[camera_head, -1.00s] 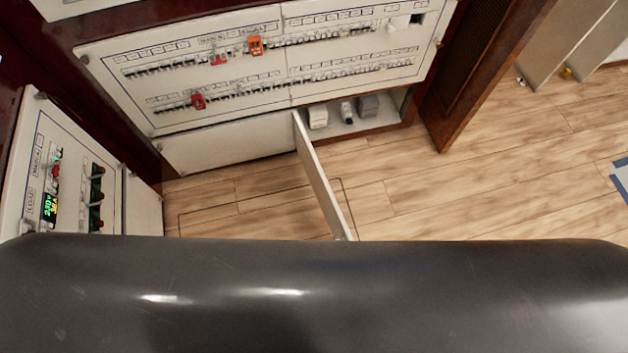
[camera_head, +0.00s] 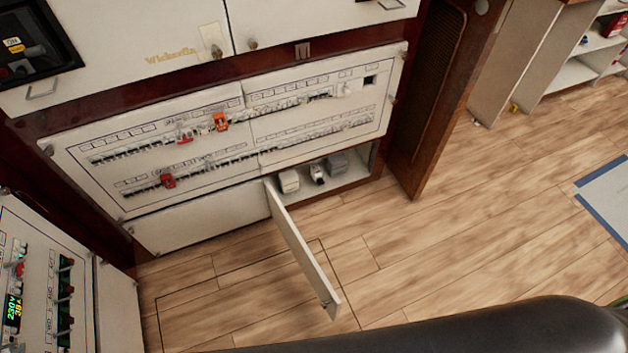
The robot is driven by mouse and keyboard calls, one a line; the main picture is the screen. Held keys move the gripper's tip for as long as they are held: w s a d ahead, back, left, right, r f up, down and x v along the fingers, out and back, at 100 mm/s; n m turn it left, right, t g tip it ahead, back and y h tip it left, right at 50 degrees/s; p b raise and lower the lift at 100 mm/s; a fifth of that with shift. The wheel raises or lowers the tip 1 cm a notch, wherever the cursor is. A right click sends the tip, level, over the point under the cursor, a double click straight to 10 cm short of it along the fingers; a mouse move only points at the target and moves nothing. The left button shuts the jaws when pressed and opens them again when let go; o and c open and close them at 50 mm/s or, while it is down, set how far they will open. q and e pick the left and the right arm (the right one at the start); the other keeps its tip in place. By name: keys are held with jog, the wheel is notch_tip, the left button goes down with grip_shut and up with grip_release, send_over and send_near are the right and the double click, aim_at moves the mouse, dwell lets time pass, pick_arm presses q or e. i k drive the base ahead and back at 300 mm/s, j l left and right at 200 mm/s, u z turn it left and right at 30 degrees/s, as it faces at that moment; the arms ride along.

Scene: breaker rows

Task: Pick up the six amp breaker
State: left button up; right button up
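The breaker panel (camera_head: 250,137) is a white board with two long rows of small breakers, seen at the centre left. Its upper row (camera_head: 210,128) carries a red and an orange breaker (camera_head: 220,122). Its lower row (camera_head: 250,155) carries a red breaker (camera_head: 168,181) near its left end. Below the panel, an open cubby holds a few small parts: a white block (camera_head: 289,181), a white and dark part (camera_head: 317,174) and a grey block (camera_head: 337,165). The amp ratings are too small to read. Neither gripper is in view.
An open white door (camera_head: 302,250) juts from the cubby over the wood floor (camera_head: 420,240). A brown wooden door (camera_head: 432,100) stands right of the panel. Another panel with a lit display (camera_head: 13,309) is at lower left.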

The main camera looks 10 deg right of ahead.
aim_at(317, 175)
jog(key=k+l+u, duration=0.2)
jog(key=l, duration=1.1)
jog(key=i+l, duration=0.15)
jog(key=l, duration=0.15)
jog(key=i+l+u, duration=0.1)
jog(key=l, duration=0.2)
jog(key=i+l+u, duration=0.1)
jog(key=l, duration=0.25)
jog(key=i+l, duration=0.25)
jog(key=i+l+u, duration=0.1)
jog(key=l, duration=0.3)
jog(key=i+l, duration=0.15)
jog(key=l, duration=0.2)
jog(key=u, duration=0.05)
